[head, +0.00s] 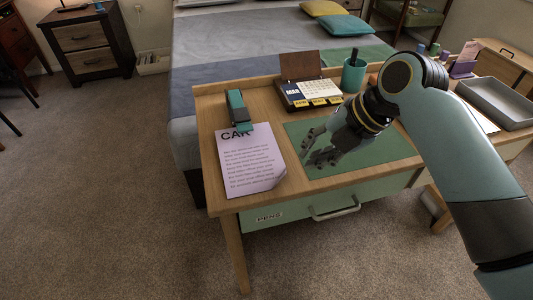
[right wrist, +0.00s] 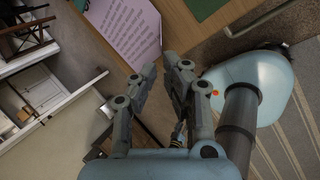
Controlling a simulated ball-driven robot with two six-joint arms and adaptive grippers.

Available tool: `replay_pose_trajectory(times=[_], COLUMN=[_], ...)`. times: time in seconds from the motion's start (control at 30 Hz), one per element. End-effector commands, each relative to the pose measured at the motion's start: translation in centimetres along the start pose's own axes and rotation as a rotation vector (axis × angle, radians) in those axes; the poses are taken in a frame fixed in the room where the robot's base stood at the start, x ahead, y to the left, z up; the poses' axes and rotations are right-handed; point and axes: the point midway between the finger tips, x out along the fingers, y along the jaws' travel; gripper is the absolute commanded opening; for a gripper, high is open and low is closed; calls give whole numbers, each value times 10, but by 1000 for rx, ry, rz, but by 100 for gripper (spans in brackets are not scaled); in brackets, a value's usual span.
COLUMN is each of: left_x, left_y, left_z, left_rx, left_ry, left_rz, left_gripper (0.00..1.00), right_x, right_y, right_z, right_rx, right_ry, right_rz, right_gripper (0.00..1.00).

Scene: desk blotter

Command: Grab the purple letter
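The purple letter (head: 250,165) lies on the left part of the desk, its text facing up. Its lower right corner looks bent up, and a green and black stapler (head: 236,107) covers part of its top edge and heading. The letter also shows at the top of the right wrist view (right wrist: 127,28). My right gripper (head: 309,150) is above the green blotter (head: 385,150), to the right of the letter and apart from it. Its fingers (right wrist: 161,66) are apart with nothing between them. My left gripper is not in view.
A calendar stand (head: 312,92) and a green pen cup (head: 353,75) stand at the back of the desk. A grey tray (head: 497,101) is at the right. A drawer handle (head: 335,210) sticks out at the front edge.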

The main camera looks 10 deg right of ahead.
Motion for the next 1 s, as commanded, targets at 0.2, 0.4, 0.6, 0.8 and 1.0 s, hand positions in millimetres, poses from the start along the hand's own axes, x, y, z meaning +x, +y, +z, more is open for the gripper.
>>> replay_pose_trajectory(times=[0.2,0.4,0.6,0.8,1.0], left_x=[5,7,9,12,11], left_y=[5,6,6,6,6], left_z=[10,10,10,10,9], left_rx=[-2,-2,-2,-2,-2], left_ry=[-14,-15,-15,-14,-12], left_rz=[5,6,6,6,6], left_gripper=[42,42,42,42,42], right_x=[38,55,86,103,103], right_y=[0,-1,-2,-3,-3], right_z=[0,-1,-4,-3,-3], right_rx=[5,3,4,4,4], right_ry=[1,0,1,-1,-2], right_rz=[1,-1,-2,-1,-1], right_gripper=[9,9,9,9,7])
